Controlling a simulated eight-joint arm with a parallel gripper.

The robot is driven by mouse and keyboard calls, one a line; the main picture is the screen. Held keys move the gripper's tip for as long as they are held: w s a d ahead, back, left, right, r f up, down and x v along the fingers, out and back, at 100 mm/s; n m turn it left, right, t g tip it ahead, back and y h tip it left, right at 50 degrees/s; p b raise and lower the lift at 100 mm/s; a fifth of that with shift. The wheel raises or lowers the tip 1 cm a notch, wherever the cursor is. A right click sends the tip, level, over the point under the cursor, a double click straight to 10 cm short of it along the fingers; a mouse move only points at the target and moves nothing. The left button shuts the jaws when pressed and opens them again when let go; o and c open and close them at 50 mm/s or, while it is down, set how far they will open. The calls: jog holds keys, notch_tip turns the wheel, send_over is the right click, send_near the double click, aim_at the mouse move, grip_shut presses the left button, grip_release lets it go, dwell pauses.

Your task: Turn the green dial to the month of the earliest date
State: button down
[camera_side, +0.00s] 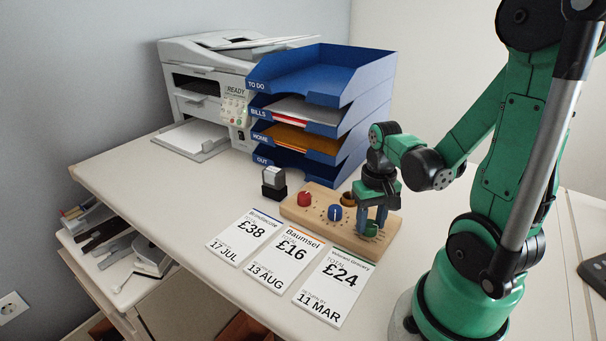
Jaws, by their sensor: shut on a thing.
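The green dial (371,229) sits at the right end of a wooden dial board (312,221). My gripper (371,219) points down over it and is shut on it. The fingers hide part of the dial and the marks around it, so its setting cannot be read. Three bill cards lie in front of the board: Brindlecote (245,237), £38, 17 JUL; Baumsel (286,258), £16, 13 AUG; and a grocery card (333,287), £24, 11 MAR.
The board also carries a red dial (305,198), a blue dial (335,212) and a brown knob (348,199). A stamp (273,182) stands behind its left end. A blue tray stack (340,82) and a printer (208,75) stand at the back.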

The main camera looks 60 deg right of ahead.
aim_at(370, 223)
jog(key=n, duration=0.5)
jog(key=shift+n, duration=0.3)
dwell(0.4)
jog(key=shift+c, duration=2.3)
grip_release()
jog(key=shift+r, duration=0.1)
jog(key=shift+r, duration=2.75)
